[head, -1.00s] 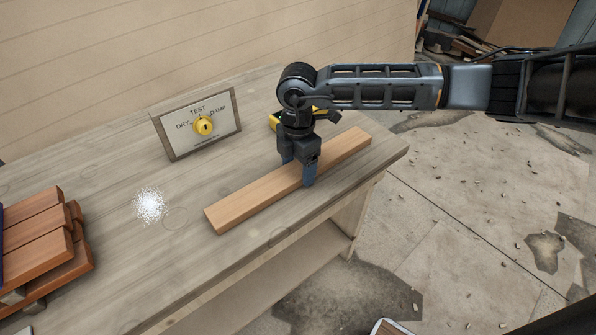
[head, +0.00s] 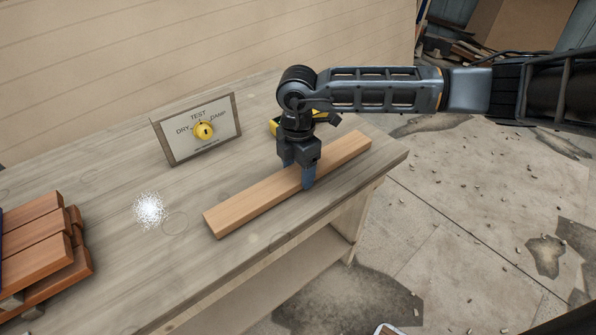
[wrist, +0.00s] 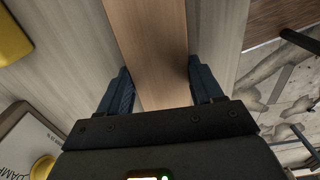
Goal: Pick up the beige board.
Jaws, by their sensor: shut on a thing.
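The beige board (head: 245,205) is a long plank lying at a slant on the workbench, near its front edge. My gripper (head: 298,178) points down over the board's middle, with one finger on each long side. In the wrist view the board (wrist: 150,55) runs between the two blue fingers of my gripper (wrist: 163,92). The fingers are shut on it. The part of the board under the gripper is hidden in the head view. I cannot tell any gap between board and bench.
A test sign with a yellow dial (head: 204,131) stands behind the board on the workbench (head: 120,215). A yellow object (head: 276,125) is partly hidden behind my gripper. Reddish boards (head: 35,245) are stacked at left. White shavings (head: 150,210) lie between.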

